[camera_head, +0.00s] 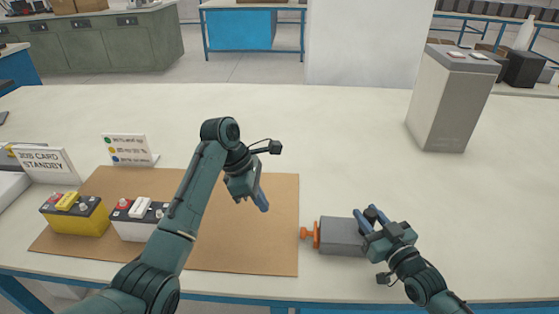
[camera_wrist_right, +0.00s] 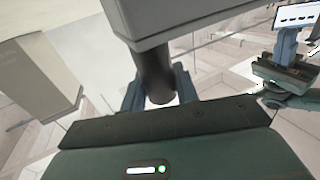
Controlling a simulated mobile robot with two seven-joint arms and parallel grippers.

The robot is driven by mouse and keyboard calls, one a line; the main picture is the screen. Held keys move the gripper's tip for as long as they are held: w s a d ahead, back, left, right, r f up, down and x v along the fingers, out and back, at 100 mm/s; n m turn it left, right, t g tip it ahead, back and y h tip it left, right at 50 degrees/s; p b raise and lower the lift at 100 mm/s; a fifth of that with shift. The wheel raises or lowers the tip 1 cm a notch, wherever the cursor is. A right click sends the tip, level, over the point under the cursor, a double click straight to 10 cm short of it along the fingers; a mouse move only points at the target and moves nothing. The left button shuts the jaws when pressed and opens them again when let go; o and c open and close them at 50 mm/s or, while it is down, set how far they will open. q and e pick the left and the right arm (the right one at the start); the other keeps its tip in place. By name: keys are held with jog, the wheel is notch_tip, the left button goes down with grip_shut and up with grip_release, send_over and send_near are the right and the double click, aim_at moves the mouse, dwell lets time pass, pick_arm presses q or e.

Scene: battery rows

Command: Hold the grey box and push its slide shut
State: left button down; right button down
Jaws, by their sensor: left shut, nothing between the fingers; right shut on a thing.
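The grey box (camera_head: 340,236) is at the right edge of the brown mat, with an orange slide (camera_head: 309,236) sticking out of its left end. My right gripper (camera_head: 368,218) is shut at the box's right end. In the right wrist view, the fingers (camera_wrist_right: 157,92) close around a dark handle-like part (camera_wrist_right: 152,70) below the grey box (camera_wrist_right: 175,14). My left gripper (camera_head: 263,201) is shut and empty above the mat, up and left of the orange slide and apart from it. Whether the box touches the table is unclear.
A yellow battery (camera_head: 75,216) and a white-and-black battery (camera_head: 133,222) stand on the brown mat (camera_head: 270,245). Two signs (camera_head: 128,149) (camera_head: 45,163) stand behind them. A tall grey bin (camera_head: 447,100) stands at the back right. The table's middle is clear.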

jog(key=c, duration=1)
grip_release()
jog(key=shift+o, duration=0.2)
jog(key=shift+d, duration=0.1)
jog(key=v, duration=1.2)
